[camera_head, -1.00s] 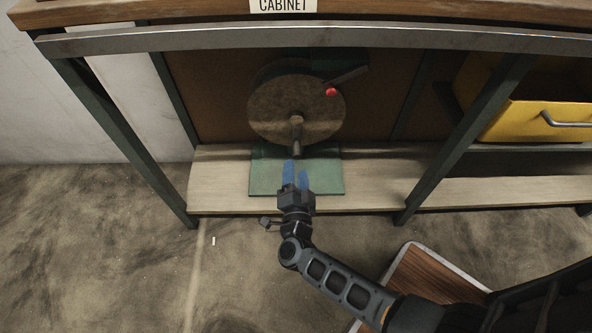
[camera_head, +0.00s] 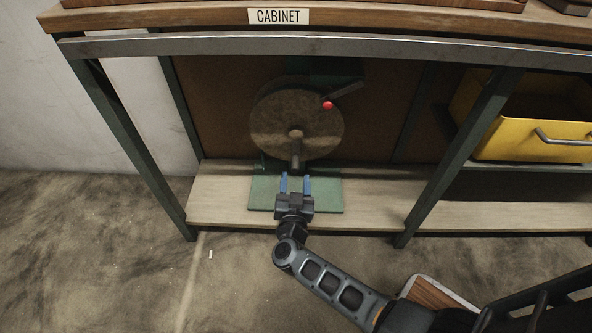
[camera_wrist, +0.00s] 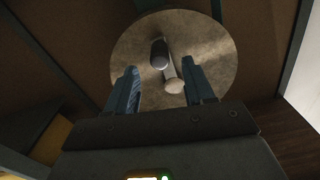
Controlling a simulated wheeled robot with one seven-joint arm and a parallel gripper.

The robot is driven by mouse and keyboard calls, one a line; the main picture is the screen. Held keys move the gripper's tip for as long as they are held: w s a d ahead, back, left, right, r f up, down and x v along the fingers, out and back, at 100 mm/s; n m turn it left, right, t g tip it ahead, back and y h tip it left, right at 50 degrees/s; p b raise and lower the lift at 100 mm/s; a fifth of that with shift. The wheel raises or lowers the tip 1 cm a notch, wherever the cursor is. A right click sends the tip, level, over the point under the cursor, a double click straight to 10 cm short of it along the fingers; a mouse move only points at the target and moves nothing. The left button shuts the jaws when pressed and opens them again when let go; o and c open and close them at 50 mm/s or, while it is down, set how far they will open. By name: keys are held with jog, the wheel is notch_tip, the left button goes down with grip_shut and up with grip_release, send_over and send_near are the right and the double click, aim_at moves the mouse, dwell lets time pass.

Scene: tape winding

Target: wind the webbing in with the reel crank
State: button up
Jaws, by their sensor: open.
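The reel (camera_head: 275,128) is a round brown disc mounted upright inside the cabinet, above a green base plate (camera_head: 328,193). Its grey crank (camera_head: 296,150) hangs down from the hub, with its lower end towards my gripper. A red knob (camera_head: 328,105) on a dark lever sits at the disc's upper right. My gripper (camera_head: 295,183), with blue fingers, is open just below the crank end. In the wrist view the crank's pale round knob (camera_wrist: 175,86) appears between the two fingers; contact is not visible. I cannot make out the webbing clearly.
The cabinet's pale lower shelf (camera_head: 380,208) lies under the reel, with a green post (camera_head: 455,155) to the right. A yellow drawer (camera_head: 535,137) stands beyond that post. A metal rail (camera_head: 300,44) crosses above. Left of the cabinet the floor is clear.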

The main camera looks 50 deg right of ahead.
aim_at(295, 171)
jog(key=shift+b+x, duration=0.85)
jog(key=shift+x, duration=1.95)
jog(key=shift+c, duration=0.3)
grip_shut()
